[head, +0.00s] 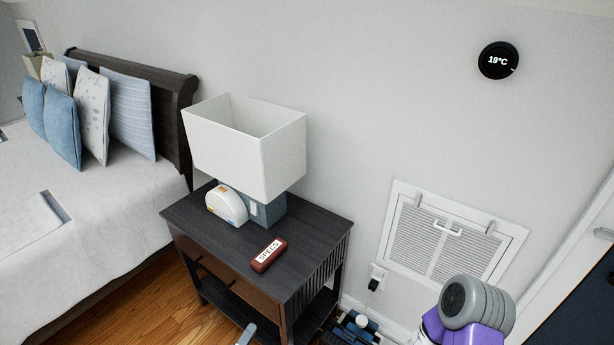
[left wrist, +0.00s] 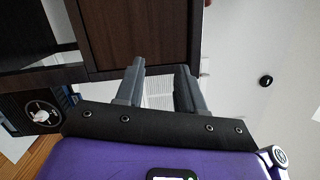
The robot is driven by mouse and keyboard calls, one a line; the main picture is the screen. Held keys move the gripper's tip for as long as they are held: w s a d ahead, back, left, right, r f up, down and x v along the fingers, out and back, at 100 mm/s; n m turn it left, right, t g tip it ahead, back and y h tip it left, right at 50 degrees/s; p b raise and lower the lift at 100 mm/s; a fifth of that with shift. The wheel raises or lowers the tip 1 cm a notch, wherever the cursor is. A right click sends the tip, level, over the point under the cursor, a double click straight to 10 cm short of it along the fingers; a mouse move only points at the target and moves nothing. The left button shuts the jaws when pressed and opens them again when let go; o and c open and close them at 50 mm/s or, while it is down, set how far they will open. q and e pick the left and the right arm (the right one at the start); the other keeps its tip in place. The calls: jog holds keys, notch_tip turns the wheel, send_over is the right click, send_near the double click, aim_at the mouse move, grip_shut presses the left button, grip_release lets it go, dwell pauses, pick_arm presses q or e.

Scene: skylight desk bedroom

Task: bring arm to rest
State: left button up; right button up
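My left gripper shows in the left wrist view (left wrist: 160,72), its two grey fingers apart with nothing between them. In the head view only a small grey tip of it (head: 246,335) shows at the bottom edge, in front of the dark nightstand (head: 325,236). The nightstand's dark wooden side (left wrist: 135,35) fills the upper middle of the wrist view, beyond the fingers; whether they touch it I cannot tell. A purple and grey part of my right arm shows at the lower right of the head view. My right gripper is out of view.
On the nightstand stand a white-shaded lamp (head: 230,150), a white rounded device (head: 226,206) and a dark red lettered case (head: 269,255). A bed (head: 110,215) is at left. A wall vent (head: 445,240) and plugged outlet (head: 377,275) are at right. Items lie on the floor below.

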pick_arm(q)
jog(key=s+d+m+g+h+p, duration=0.1)
jog(key=s+d+m+g+h, duration=0.6)
jog(key=s+d+m+g, duration=0.6)
jog(key=s+f+m+g+y+p, duration=0.2)
jog(key=s+m+g+y, duration=0.6)
jog(key=m, duration=0.9)
jog(key=s+a+r+m+t+y, duration=0.1)
jog(key=a+r+m+t+y, duration=0.2)
jog(key=m, duration=1)
jog(key=shift+a+r+t+p, duration=0.3)
jog(key=shift+a+r+t, duration=0.45)
jog(key=shift+a, duration=0.15)
jog(key=shift+s, duration=0.1)
